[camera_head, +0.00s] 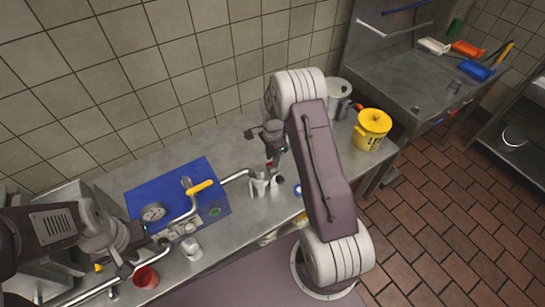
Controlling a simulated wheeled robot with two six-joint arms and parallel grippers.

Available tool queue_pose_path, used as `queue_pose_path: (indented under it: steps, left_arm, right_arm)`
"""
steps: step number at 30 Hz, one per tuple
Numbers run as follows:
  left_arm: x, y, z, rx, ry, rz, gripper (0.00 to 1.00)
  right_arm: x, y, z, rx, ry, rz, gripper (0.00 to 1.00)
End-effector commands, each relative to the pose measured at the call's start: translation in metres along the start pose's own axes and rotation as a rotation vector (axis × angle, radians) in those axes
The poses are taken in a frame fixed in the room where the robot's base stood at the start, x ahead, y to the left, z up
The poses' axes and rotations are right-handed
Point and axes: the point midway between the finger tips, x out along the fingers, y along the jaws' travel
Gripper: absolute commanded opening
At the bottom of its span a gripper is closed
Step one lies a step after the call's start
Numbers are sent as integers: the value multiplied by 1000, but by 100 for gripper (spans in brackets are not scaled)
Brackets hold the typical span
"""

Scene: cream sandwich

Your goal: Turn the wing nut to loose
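A blue machine (165,184) with a round gauge (153,212), a yellow-handled lever (200,187) and a bent metal pipe (236,176) stands on the steel counter. I cannot make out a wing nut for sure at this size. My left gripper (130,262) is in front of the machine at the lower left, near a red cup (146,277). My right gripper (270,150) is above the counter, right of the machine, over a metal cup (259,184) below the pipe's end. The finger gaps of both grippers are too small to judge.
A white cup (191,248) stands in front of the machine. A yellow lidded bucket (372,130) and a grey metal pot (338,95) are on the counter's right. Clear counter lies behind my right gripper.

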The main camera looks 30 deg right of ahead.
Motion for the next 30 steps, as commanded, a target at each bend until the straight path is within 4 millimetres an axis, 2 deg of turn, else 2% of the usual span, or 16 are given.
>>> queue_pose_path:
  steps: [2,5,6,17,23,30]
  left_arm:
    - [0,0,0,0,0,0,36]
    - [0,0,0,0,0,0,36]
    - [0,0,0,0,0,0,36]
    - [0,0,0,0,0,0,36]
    - [0,0,0,0,0,0,36]
    - [-1,0,0,0,0,0,36]
  right_arm:
    - [0,0,0,0,0,0,29]
    - [0,0,0,0,0,0,1]
    - [0,0,0,0,0,0,0]
    - [-1,0,0,-42,0,-1,0]
    - [-1,-1,0,-160,1,-1,0]
    - [-1,-1,0,-378,1,-2,0]
